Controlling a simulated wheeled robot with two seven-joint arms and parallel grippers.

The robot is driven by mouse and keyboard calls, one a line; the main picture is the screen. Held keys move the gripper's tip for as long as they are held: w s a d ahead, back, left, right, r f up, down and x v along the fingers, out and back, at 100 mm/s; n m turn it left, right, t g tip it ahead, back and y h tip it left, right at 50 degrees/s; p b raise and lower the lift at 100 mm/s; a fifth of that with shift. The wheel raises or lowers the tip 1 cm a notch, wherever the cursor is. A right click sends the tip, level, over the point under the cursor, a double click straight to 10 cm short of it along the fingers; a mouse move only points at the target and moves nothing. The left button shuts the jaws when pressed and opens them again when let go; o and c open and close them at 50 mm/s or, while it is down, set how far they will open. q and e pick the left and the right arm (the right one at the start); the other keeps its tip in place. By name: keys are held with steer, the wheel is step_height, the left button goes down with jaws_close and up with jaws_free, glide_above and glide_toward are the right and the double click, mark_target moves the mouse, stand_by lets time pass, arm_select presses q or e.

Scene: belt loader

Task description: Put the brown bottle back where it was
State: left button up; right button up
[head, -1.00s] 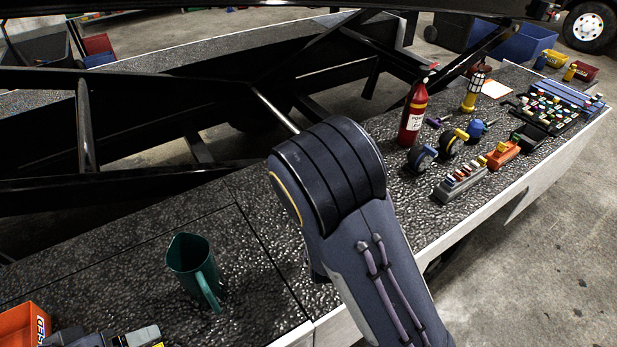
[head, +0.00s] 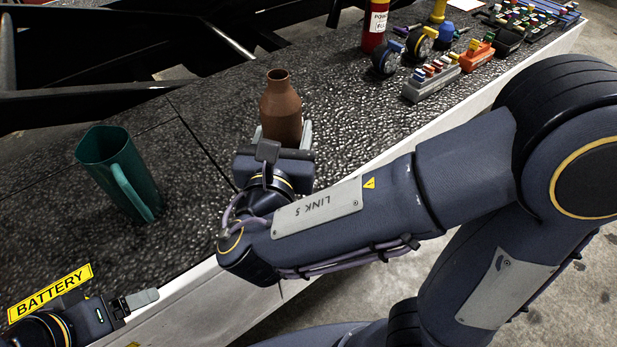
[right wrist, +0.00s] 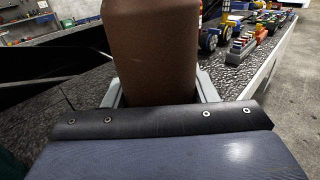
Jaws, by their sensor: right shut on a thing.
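The brown bottle (head: 281,108) is upright between the two grey fingers of my right gripper (head: 284,137), over the dark textured bench top (head: 205,95). Its lower part is hidden by the gripper, so I cannot tell if its base touches the bench. In the right wrist view the bottle (right wrist: 150,50) fills the space between the fingers, its top cut off by the frame. My left gripper (head: 142,299) is at the lower left of the head view, near the bench's front edge. Its finger gap is not clear.
A teal pitcher (head: 120,172) stands left of the bottle. A red extinguisher (head: 374,28), wheeled casters (head: 420,42) and a grey block with coloured pieces (head: 431,79) stand at the back right. The bench around the bottle is clear. A black frame runs behind.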

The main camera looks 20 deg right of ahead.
steer(key=shift+w+d+f+b, duration=0.45)
steer(key=shift+w+d+f, duration=0.5)
steer(key=shift+w+f, duration=1.2)
steer(key=shift+w+d+f+b, duration=0.4)
steer(key=shift+w+d+f, duration=0.6)
steer(key=shift+w+f, duration=1.1)
steer(key=shift+w+d+f+b, duration=0.45)
steer(key=shift+w+d+f, duration=0.5)
steer(key=shift+w+f, duration=1.15)
steer(key=shift+s+f, duration=0.1)
steer(key=shift+f, duration=0.2)
steer(key=o, duration=1.2)
